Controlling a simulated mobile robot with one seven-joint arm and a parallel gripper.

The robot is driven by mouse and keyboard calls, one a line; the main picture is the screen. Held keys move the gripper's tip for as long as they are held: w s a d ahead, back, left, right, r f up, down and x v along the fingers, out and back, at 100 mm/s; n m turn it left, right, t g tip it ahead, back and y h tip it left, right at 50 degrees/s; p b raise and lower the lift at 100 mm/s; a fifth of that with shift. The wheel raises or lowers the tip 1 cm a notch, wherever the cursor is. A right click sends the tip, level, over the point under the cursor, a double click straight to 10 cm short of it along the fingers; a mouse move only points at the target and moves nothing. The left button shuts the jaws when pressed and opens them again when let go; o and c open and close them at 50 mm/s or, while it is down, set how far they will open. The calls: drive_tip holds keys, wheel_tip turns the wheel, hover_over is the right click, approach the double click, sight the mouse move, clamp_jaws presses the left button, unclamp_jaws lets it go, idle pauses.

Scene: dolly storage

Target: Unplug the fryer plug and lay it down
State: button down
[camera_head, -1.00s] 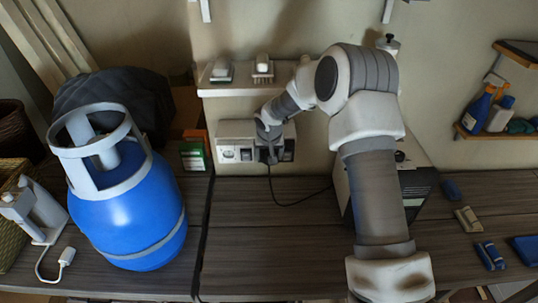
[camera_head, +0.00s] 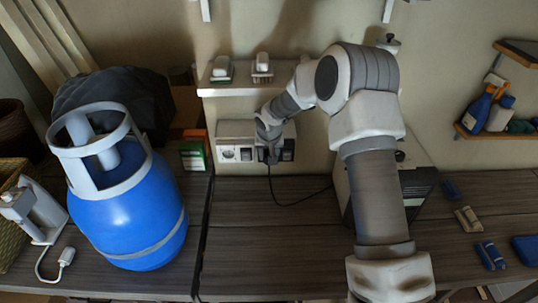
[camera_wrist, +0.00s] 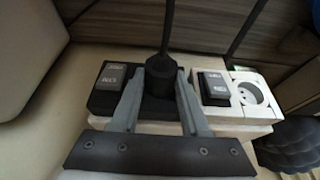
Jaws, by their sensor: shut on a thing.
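The fryer plug (camera_wrist: 160,76) is a black round plug with a thick dark cord, seen in the wrist view at the wall panel (camera_wrist: 228,112). My gripper (camera_wrist: 163,84) is shut on it, one finger on each side. I cannot tell whether its pins are still in the socket, since the plug body and fingers hide that spot. In the head view my gripper (camera_head: 269,154) is in front of the wall panel (camera_head: 222,141). The black cord (camera_head: 283,205) hangs down from it and curves right across the worktop, towards a boxy appliance (camera_head: 418,192) partly behind my arm.
A white socket (camera_head: 228,155) is left of my gripper, under a small shelf (camera_head: 240,92). A blue gas bottle (camera_head: 130,215) stands at left, near a white plug (camera_head: 67,257). Small blue and beige items (camera_head: 468,219) lie at right. The worktop (camera_head: 255,255) below the panel is mostly clear.

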drive_tip(key=shift+s, duration=0.15)
drive_tip(key=shift+s+b, duration=0.75)
drive_tip(key=shift+s, duration=0.6)
drive_tip(key=shift+s, duration=0.1)
drive_tip(key=shift+s+b, duration=0.6)
drive_tip(key=shift+s, duration=0.05)
drive_tip(key=s+a+f+b, duration=0.3)
drive_tip(key=s+f+b, duration=0.2)
drive_tip(key=b, duration=0.4)
drive_tip(key=s+a+f+b, duration=0.4)
drive_tip(key=s+f+b, duration=0.1)
drive_tip(key=b, duration=0.4)
drive_tip(key=s+a+f+b, duration=0.4)
drive_tip(key=s+f+b, duration=0.1)
drive_tip(key=b, duration=0.4)
drive_tip(key=shift+s+a+f+b, duration=0.1)
drive_tip(key=shift+a+f+b, duration=0.05)
drive_tip(key=shift+f, duration=0.3)
drive_tip(key=shift+s+a+f+b, duration=0.1)
drive_tip(key=shift+f+b, duration=0.05)
drive_tip(key=shift+f, duration=0.3)
drive_tip(key=shift+s+a+f+b, duration=0.5)
drive_tip(key=shift+s+b, duration=0.2)
drive_tip(key=shift+b, duration=0.15)
